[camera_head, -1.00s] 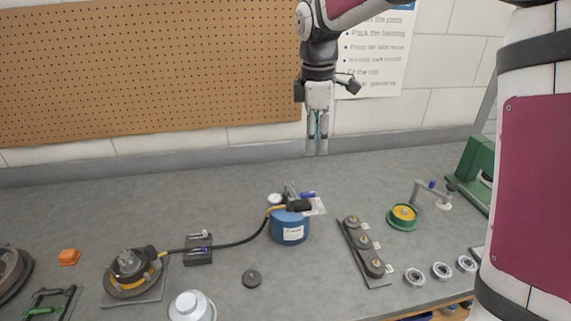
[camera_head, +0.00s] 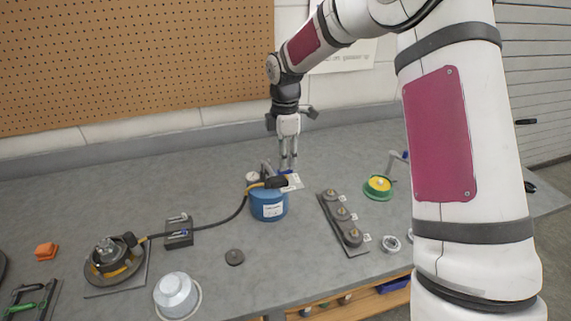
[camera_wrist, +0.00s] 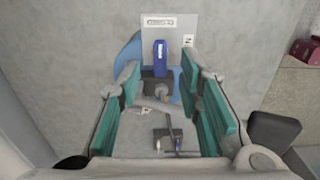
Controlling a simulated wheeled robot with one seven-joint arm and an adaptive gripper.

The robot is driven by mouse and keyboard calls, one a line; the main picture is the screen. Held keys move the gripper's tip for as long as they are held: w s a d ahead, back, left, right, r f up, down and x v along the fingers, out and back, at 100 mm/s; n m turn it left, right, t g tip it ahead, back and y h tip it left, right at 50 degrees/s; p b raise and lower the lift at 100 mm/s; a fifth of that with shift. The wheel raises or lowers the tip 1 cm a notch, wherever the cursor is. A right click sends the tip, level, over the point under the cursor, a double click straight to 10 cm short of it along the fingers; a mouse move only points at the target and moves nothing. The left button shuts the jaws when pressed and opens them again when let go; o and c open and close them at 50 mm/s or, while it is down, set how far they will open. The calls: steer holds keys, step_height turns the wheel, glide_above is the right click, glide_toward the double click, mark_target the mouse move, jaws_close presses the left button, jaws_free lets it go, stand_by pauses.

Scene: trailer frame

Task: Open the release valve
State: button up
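The blue pump (camera_head: 268,208) stands on the grey bench with a black hose attached. Its release valve shows in the wrist view as a blue lever (camera_wrist: 161,55) lying in front of a grey label plate (camera_wrist: 205,28). The plate carries one label above the lever and another to its right, partly hidden by a finger. In the head view, part of the blue lever (camera_head: 286,172) shows beside the plate. My gripper (camera_head: 288,165) points down just above and behind the pump. In the wrist view its teal-padded fingers (camera_wrist: 160,78) are apart, with the lever between them and nothing held.
The hose runs left past a small dark block (camera_head: 180,238) to a round puller assembly (camera_head: 112,262). A bearing rack (camera_head: 343,222) and a green-yellow part (camera_head: 379,187) stand to the right.

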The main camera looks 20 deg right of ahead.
mark_target(285, 173)
steer(key=shift+f, duration=1.6)
jaws_close()
